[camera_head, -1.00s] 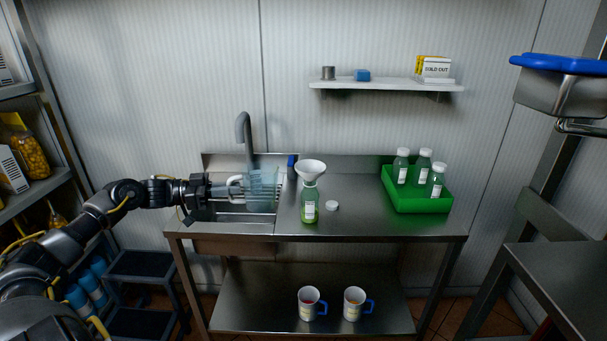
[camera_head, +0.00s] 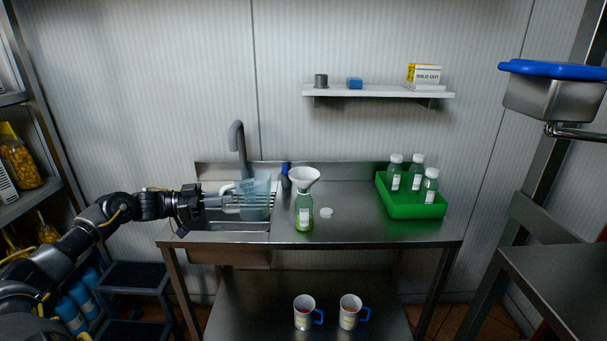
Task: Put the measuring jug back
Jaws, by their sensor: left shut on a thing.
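The measuring jug (camera_head: 257,190) is clear and bluish. It is over the sink (camera_head: 232,226), beside the tap, and looks slightly tilted. My left gripper (camera_head: 226,202) reaches in from the left and is shut on the jug. Pale parallel bars in front of the jug hide part of it, and the exact grip point is hard to make out. My right gripper is not in view.
A green bottle with a white funnel (camera_head: 304,178) stands right of the sink, near a white cap (camera_head: 326,212). A green crate (camera_head: 415,211) holds bottles. A grey tap (camera_head: 237,150) rises behind the sink. The wall shelf (camera_head: 380,91) has free room between its items.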

